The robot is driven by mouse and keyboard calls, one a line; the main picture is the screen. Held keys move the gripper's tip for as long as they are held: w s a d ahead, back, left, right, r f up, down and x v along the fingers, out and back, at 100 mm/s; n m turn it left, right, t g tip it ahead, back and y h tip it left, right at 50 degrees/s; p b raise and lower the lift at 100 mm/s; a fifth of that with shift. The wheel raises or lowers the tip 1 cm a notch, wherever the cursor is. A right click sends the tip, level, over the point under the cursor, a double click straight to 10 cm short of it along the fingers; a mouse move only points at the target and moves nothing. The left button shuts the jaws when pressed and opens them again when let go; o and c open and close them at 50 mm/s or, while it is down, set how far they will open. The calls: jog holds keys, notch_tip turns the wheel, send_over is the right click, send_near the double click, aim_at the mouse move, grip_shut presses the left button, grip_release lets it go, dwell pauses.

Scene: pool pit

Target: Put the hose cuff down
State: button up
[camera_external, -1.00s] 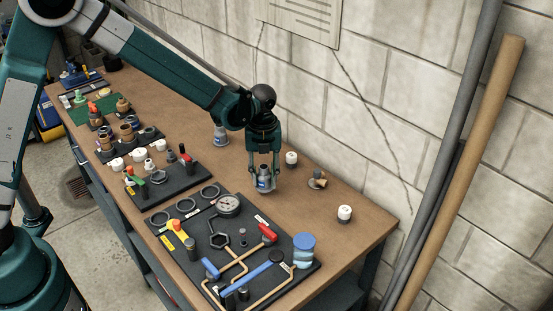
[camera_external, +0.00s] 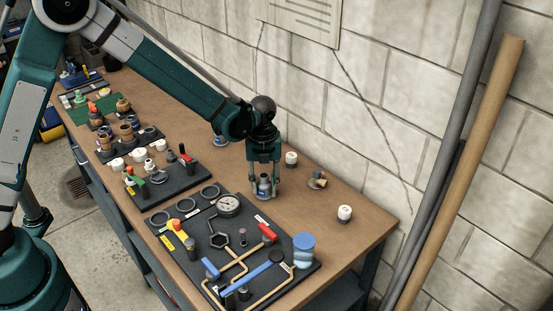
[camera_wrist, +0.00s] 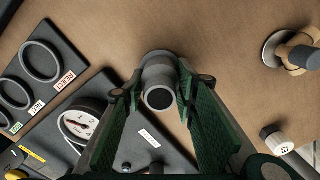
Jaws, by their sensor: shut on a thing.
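The black tool board (camera_external: 205,240) with a pressure gauge (camera_external: 228,206) lies close to the left. A white cap (camera_external: 291,159), a brass-and-grey fitting (camera_external: 318,180) and another white cap (camera_external: 344,213) stand to the right. Bare wood surrounds the cuff toward the wall.

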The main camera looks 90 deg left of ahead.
jog(key=shift+f, duration=0.15)
jog(key=o, duration=0.9)
notch_tip(320, 180, up, 12)
jog(key=shift+r+p, duration=0.2)
jog(key=shift+p, duration=0.1)
dwell(0.6)
